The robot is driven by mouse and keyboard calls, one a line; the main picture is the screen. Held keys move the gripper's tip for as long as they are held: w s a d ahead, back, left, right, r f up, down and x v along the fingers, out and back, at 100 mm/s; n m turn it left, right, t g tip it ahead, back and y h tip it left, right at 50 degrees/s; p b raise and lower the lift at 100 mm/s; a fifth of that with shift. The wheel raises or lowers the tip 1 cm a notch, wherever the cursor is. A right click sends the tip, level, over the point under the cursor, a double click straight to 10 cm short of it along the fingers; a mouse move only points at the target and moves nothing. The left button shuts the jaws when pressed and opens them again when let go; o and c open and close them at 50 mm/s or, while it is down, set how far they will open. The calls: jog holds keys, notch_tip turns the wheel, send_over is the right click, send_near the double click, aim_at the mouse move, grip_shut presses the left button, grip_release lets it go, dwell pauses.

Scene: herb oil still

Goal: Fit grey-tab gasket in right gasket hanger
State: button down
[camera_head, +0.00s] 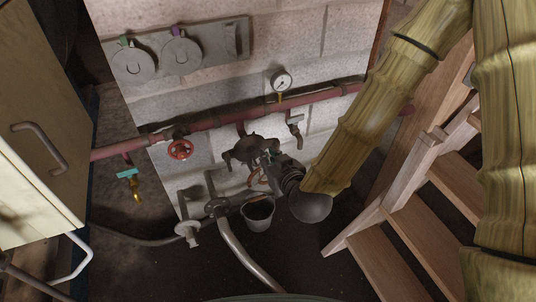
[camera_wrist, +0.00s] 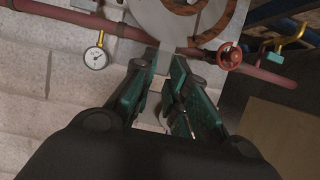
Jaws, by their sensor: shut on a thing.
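My gripper (camera_head: 270,158) is by the rusty flange (camera_head: 243,150) below the red pipe. In the wrist view its green fingers (camera_wrist: 163,62) are close together, with the edge of a grey ring between their tips. This ring, seemingly the grey-tab gasket (camera_wrist: 160,18), is cut off by the top edge, and rusty brown shows through its opening. I cannot tell whether it touches the flange; its tab is not clear. The right gasket hanger (camera_head: 236,40) is empty at the right end of the grey wall plate (camera_head: 212,42).
Grey discs with a green tab (camera_head: 132,64) and a purple tab (camera_head: 182,56) hang left of the empty hanger. The red pipe (camera_head: 232,115), gauge (camera_head: 281,80) and red valve wheel (camera_head: 180,149) lie between gripper and plate. Wooden stairs (camera_head: 415,220) stand right; a bucket (camera_head: 257,218) is below.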

jog(key=shift+r+p, duration=1.55)
jog(key=shift+r, duration=0.6)
jog(key=d+f+m+h, duration=0.3)
jog(key=d+f, duration=0.9)
jog(key=f, duration=0.4)
jog(key=shift+s+d+f+m+t+h+p, duration=0.35)
jog(key=shift+s+d+f+m+t+h, duration=0.05)
jog(key=shift+h, duration=0.2)
